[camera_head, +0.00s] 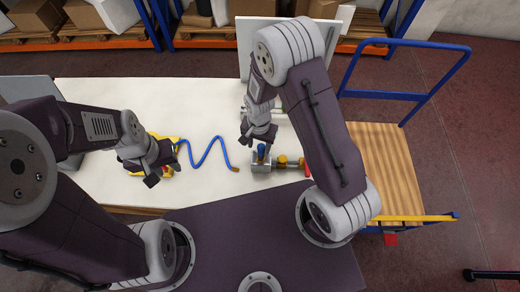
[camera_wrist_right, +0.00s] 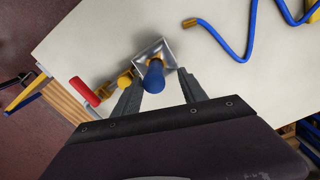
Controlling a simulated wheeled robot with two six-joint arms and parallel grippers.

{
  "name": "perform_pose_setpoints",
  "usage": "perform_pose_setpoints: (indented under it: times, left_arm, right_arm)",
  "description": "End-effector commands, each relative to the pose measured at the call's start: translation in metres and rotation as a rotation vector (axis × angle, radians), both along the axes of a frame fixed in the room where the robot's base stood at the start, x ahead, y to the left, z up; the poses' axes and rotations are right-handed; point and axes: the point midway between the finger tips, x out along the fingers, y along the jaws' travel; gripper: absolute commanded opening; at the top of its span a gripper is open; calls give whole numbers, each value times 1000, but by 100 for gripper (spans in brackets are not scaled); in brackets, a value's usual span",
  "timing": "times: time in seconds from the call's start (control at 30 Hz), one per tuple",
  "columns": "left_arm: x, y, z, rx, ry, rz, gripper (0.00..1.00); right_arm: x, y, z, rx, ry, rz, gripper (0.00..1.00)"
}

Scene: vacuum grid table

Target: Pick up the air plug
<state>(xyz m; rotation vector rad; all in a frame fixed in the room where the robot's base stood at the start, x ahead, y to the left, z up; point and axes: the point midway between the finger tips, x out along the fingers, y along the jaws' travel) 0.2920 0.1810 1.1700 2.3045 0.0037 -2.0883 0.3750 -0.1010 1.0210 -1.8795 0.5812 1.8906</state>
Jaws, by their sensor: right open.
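A blue cylindrical plug (camera_wrist_right: 154,77) stands on a square metal block (camera_wrist_right: 156,50) in the right wrist view. The plug (camera_head: 261,151) and block also show in the head view, right of centre on the white table. My right gripper (camera_wrist_right: 161,76) is open, with its two fingers apart on either side of the plug in that view; whether they touch it I cannot tell. In the head view my right gripper (camera_head: 257,138) hangs close by the block. My left gripper (camera_head: 165,163) is over a yellow tool (camera_head: 134,173), partly hiding it; its jaw state is unclear.
A blue hose (camera_head: 205,152) with a brass end (camera_head: 235,169) lies on the white table (camera_head: 110,95), left of the block. A wooden cart with a blue rail (camera_head: 405,97) stands at right.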

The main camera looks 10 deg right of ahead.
Motion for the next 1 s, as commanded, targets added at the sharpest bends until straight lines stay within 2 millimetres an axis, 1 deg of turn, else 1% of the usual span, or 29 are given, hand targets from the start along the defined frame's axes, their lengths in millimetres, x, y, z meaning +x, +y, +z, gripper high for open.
perform_pose_setpoints:
  times: [0.07,0.17,0.27,0.33,0.4,0.5,0.67,0.7,0.77,0.8,0.87,1.0]
  left_arm:
    - [0,0,1,0,0,0,36]
    - [0,0,9,0,0,0,36]
    - [0,0,19,0,0,0,36]
    - [0,0,21,0,0,0,36]
    - [0,0,22,0,0,0,36]
    - [0,0,22,0,0,0,36]
    - [0,0,22,0,0,0,36]
    - [0,0,21,0,0,0,36]
    - [0,0,21,0,0,0,36]
    - [0,0,21,0,0,0,36]
    - [0,0,21,0,0,0,36]
    - [0,0,22,0,0,0,36]
  right_arm:
    - [0,0,-1,0,-1,0,50]
    - [-2,-1,-9,-1,3,0,50]
    - [-5,-3,-25,-1,4,0,50]
    - [-4,-3,-38,-1,2,0,50]
    - [-4,-3,-46,-1,2,0,50]
    - [-3,-2,-52,0,-1,0,50]
    - [-3,-2,-52,1,-3,0,50]
    - [-3,-2,-52,1,-3,0,44]
    - [-3,-2,-52,1,-3,0,27]
    - [-3,-2,-52,1,-3,0,16]
    - [-3,-2,-52,0,-2,0,0]
    - [-3,-2,-52,0,-2,0,0]
